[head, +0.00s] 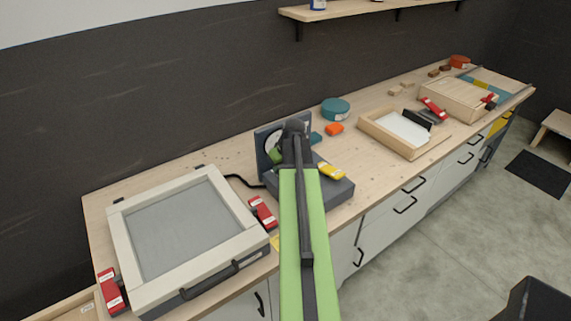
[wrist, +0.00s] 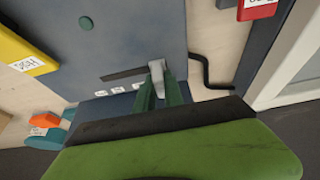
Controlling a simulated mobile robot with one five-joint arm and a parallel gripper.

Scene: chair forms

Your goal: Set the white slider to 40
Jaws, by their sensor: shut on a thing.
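The white slider (wrist: 156,70) shows in the wrist view as a pale, upright knob at the right-hand end of the visible dark slot (wrist: 124,75). The slot runs left from it across the top of a dark grey device (wrist: 115,35). Small white labels lie in a row beside the slot; I cannot read their numbers. My gripper (wrist: 162,90) has its two dark green fingers shut on the knob. In the head view the device (head: 340,190) stands on the bench, partly covered by my arm, which hides the slider and fingertips.
A yellow labelled block (head: 331,171) sits on the device. A framed grey panel (head: 250,239) with red labelled pieces is to the left. An orange block (head: 334,129) and a teal round container (head: 335,105) are behind. A shallow wooden tray (head: 413,154) stands to the right.

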